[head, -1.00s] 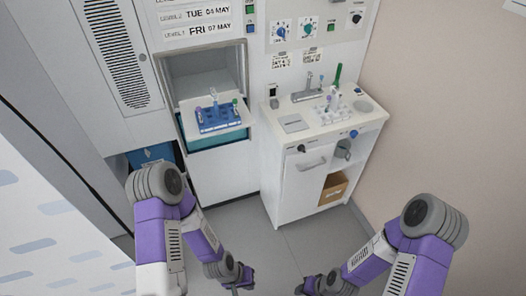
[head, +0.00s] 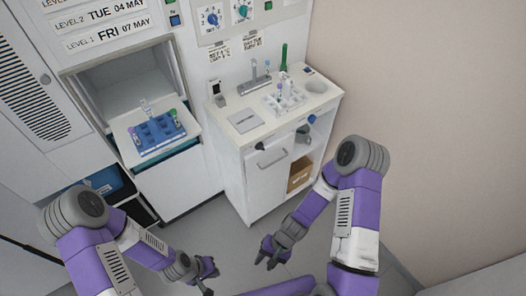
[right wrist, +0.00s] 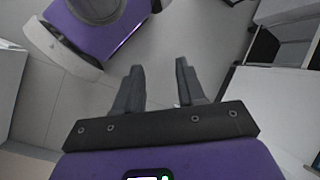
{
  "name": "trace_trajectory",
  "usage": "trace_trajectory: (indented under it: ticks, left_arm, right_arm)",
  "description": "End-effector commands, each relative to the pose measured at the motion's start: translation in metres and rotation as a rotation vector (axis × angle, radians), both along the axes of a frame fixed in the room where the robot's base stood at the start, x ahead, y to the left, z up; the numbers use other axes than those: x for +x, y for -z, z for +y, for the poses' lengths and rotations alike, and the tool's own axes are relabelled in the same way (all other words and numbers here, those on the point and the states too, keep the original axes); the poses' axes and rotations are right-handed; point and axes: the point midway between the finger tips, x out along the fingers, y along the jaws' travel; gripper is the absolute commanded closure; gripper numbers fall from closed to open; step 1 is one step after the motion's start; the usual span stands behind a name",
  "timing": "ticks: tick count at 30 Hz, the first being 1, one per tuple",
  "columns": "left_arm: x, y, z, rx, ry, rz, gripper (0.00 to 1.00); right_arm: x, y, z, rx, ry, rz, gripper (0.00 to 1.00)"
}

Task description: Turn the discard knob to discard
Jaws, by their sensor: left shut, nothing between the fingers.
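I cannot tell which knob is the discard knob, as no label for it is readable. A blue dial (head: 210,18) and a teal dial (head: 242,10) are on the wall panel above. My left gripper (head: 209,281) is shut and empty, low over the floor. My right gripper (head: 267,262) is open and empty, below and in front of the cabinet; its parted fingers show in the right wrist view (right wrist: 158,88). Neither touches a knob.
The cabinet top (head: 240,121) carries a tap (head: 258,78) and a white tube rack (head: 283,98). A blue rack (head: 158,132) with tubes stands on a pulled-out shelf to the left. A cardboard box (head: 299,176) sits inside the cabinet. The floor before the cabinet is clear.

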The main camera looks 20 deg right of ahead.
Motion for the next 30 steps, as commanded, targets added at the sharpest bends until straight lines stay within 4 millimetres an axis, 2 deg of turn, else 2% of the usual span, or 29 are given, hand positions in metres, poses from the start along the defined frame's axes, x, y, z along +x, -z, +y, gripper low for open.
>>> trace_trajectory:
  ticks: [1, 5, 8, 11, 12, 14, 15, 19, 21, 24, 27, 30]
  left_arm:
    - [0.000, 0.008, 0.000, 0.000, -0.001, 0.001, 1.00]
    - [0.000, 0.018, 0.000, 0.000, -0.001, 0.001, 1.00]
    - [0.000, 0.026, 0.000, 0.000, -0.001, 0.000, 1.00]
    - [0.000, 0.034, 0.000, 0.000, -0.001, 0.000, 1.00]
    - [0.000, 0.037, 0.000, 0.000, -0.001, 0.000, 1.00]
    - [0.000, 0.042, 0.000, 0.000, -0.001, 0.000, 1.00]
    - [0.000, 0.044, 0.000, 0.000, 0.000, 0.000, 1.00]
    - [0.000, 0.051, 0.000, 0.000, 0.000, 0.000, 1.00]
    - [0.000, 0.053, 0.000, 0.000, 0.000, 0.000, 1.00]
    - [0.000, 0.055, 0.000, 0.000, 0.000, 0.000, 1.00]
    - [0.000, 0.056, 0.000, 0.000, 0.000, 0.000, 1.00]
    - [0.000, 0.059, 0.000, 0.000, 0.000, 0.000, 1.00]
  right_arm:
    - [0.007, 0.003, 0.008, 0.059, 0.072, 0.046, 0.61]
    - [0.041, -0.008, 0.032, 0.262, 0.273, 0.123, 0.61]
    - [0.084, -0.023, 0.042, 0.442, 0.452, 0.122, 0.61]
    - [0.140, -0.042, 0.037, 0.625, 0.647, 0.061, 0.61]
    - [0.165, -0.049, 0.030, 0.694, 0.731, 0.022, 0.61]
    - [0.200, -0.061, 0.013, 0.787, 0.855, -0.052, 0.61]
    - [0.222, -0.067, -0.002, 0.840, 0.935, -0.107, 0.61]
    - [0.276, -0.085, -0.056, 0.959, 1.163, -0.289, 0.61]
    - [0.293, -0.091, -0.083, 0.993, 1.256, -0.372, 0.61]
    - [0.308, -0.096, -0.110, 1.016, 1.346, -0.457, 0.61]
    - [0.315, -0.099, -0.122, 1.024, 1.387, -0.498, 0.61]
    - [0.325, -0.099, -0.122, 1.027, 1.396, -0.508, 0.61]
